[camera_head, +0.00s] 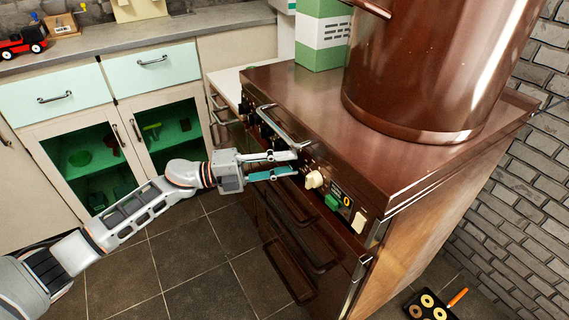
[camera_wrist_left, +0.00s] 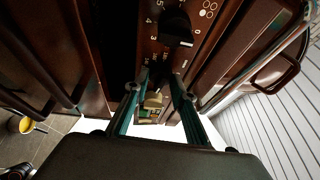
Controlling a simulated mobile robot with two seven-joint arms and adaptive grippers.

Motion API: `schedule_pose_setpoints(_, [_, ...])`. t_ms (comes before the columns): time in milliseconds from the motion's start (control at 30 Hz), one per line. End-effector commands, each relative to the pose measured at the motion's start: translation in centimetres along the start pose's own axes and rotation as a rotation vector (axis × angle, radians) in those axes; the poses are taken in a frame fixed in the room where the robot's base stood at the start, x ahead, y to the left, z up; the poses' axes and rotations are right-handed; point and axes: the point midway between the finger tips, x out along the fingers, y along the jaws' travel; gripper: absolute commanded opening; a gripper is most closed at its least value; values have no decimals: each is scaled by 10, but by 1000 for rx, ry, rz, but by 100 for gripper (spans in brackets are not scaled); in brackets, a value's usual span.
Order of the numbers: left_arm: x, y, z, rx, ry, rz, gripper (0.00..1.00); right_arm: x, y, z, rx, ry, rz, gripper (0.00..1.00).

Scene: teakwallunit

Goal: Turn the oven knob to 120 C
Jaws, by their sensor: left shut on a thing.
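The brown oven unit (camera_head: 385,181) has a front control panel with several knobs. My left gripper (camera_head: 298,164) reaches in from the left, its teal fingers at the panel. In the left wrist view, the fingers (camera_wrist_left: 163,78) are closed around a small dark knob (camera_wrist_left: 161,80), which I take to be the oven knob. Small marks surround it, but its setting is not readable. Another black knob (camera_wrist_left: 176,28) with a 0 to 5 scale is beside it, untouched. A cream knob (camera_head: 314,180) is just right of the fingertips in the head view. My right gripper is not in view.
A large copper-brown pot (camera_head: 430,75) and a green-white box (camera_head: 321,38) stand on top. A metal rail (camera_head: 282,128) runs near the panel's upper edge. A long handle (camera_head: 290,255) is below. A tray with rings (camera_head: 428,306) lies on the floor at right.

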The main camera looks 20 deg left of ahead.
Motion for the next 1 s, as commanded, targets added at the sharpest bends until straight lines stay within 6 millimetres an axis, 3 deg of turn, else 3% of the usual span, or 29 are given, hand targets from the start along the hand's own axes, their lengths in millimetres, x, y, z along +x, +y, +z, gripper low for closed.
schedule_pose_setpoints(900, [2,-18,0,807,59,340,3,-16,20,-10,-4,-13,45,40])
schedule_pose_setpoints(1000, [3,-19,-1,892,64,376,3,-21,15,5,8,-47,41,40])
